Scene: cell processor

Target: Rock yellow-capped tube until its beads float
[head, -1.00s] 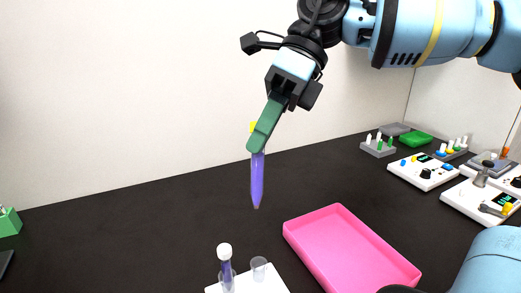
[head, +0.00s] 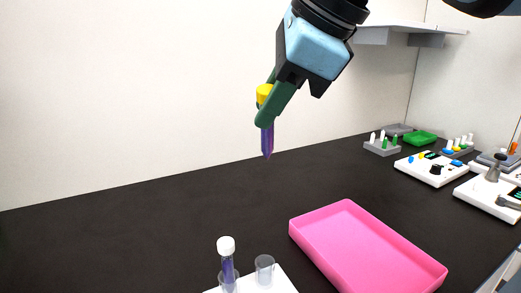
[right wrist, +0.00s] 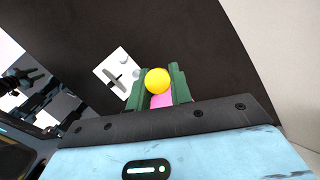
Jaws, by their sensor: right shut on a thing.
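A yellow-capped tube (head: 267,141) with purple contents is held in the air above the dark bench. Its yellow cap (head: 265,93) shows beside the green fingers, and its tip points down. My right gripper (head: 268,112) is shut on this tube. In the right wrist view the yellow cap (right wrist: 157,81) sits between the green fingers (right wrist: 160,95). The tube looks nearly upright. The beads cannot be made out at this size. My left gripper is not in view.
A white-capped tube (head: 227,262) stands in a white rack (head: 285,283) beside an empty clear tube (head: 264,268). A pink tray (head: 345,208) lies to the right. Devices (head: 433,170) and small racks (head: 381,147) stand at the far right. The bench's left side is clear.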

